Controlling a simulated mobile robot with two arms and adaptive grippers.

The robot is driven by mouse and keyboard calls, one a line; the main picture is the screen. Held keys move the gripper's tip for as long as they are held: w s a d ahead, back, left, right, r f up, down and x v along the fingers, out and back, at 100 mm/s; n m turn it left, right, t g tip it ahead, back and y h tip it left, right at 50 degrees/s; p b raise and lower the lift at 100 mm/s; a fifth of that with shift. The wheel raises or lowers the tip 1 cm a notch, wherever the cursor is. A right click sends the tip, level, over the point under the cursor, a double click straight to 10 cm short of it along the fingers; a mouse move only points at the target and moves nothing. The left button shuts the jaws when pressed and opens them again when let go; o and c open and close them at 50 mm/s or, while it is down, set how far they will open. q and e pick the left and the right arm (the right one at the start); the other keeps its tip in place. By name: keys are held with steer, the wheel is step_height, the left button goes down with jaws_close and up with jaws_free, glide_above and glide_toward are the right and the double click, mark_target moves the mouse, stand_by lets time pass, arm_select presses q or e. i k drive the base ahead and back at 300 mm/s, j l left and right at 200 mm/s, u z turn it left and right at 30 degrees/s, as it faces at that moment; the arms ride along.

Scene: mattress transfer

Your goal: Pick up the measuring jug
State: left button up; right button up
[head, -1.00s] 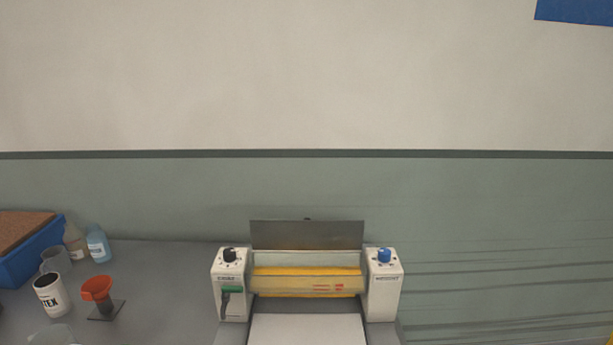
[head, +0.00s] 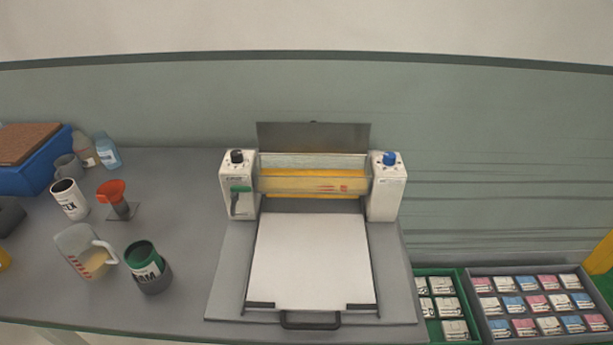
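The measuring jug (head: 80,246) is clear with red markings and a pale handle on its right side. It stands upright on the grey table (head: 180,300) at the left and holds some yellowish liquid low down. A dark can with a green rim (head: 148,268) stands close to its right. Neither of my grippers shows in the head view.
A white labelled cup (head: 69,199), an orange funnel on a stand (head: 112,194) and a grey mug (head: 68,167) stand behind the jug. A blue bin (head: 35,178) and bottles (head: 108,151) are farther back. A press machine (head: 312,262) fills the middle; a compartment tray (head: 535,275) is right.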

mark_target(92, 258)
steer(key=k+u, duration=0.1)
steer(key=u, duration=1.4)
steer(key=z, duration=0.5)
steer(key=j+z, duration=0.45)
steer(key=j, duration=0.2)
steer(key=j+z, duration=0.45)
steer(key=j, duration=0.2)
